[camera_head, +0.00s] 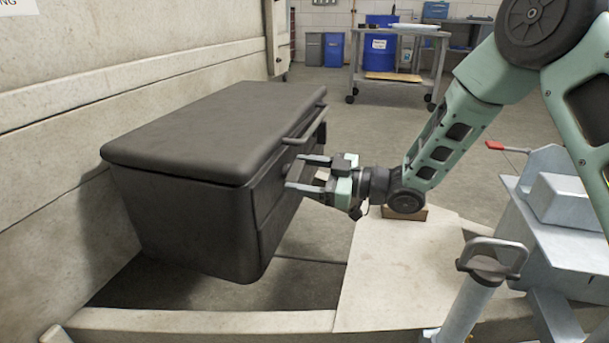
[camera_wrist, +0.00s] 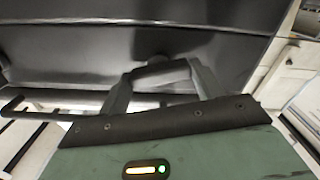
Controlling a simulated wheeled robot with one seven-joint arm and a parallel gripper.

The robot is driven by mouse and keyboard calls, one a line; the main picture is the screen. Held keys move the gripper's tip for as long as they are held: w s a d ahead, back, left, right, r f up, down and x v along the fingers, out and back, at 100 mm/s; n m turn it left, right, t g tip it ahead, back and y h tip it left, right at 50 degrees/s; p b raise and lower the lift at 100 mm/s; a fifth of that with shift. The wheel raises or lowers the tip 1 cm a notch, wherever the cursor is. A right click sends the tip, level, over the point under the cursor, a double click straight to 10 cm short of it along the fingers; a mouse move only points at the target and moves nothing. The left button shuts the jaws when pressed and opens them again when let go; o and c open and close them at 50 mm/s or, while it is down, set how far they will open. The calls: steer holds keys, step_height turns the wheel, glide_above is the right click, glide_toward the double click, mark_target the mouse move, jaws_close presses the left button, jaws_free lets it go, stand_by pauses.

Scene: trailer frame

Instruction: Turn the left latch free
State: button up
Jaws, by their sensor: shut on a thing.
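The dark lidded box (camera_head: 215,130) is on the left in the head view, beside the pale wall. A latch (camera_wrist: 177,64) shows on its dark front in the wrist view, as a small rounded piece between the fingertips. My gripper (camera_head: 293,171) points left at the box's front face, below the bar handle (camera_head: 305,125). The wrist view shows my gripper's (camera_wrist: 160,70) two grey fingers either side of the latch, shut on it. The latch's far side and exact angle are hidden by the fingers. The lid appears closed.
A pale frame beam (camera_head: 200,321) runs along the front, with a flat board (camera_head: 390,265) below my arm. A metal stand with a loop handle (camera_head: 492,255) is at the right. A wheeled table (camera_head: 400,60) and blue bins stand far back on open floor.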

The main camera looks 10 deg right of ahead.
steer(key=n, duration=0.2)
steer(key=n+b, duration=0.1)
steer(key=shift+f+n, duration=0.2)
steer(key=shift+n, duration=0.2)
steer(key=shift+n+b, duration=4.05)
steer(key=shift+n, duration=1.35)
steer(key=o, duration=1)
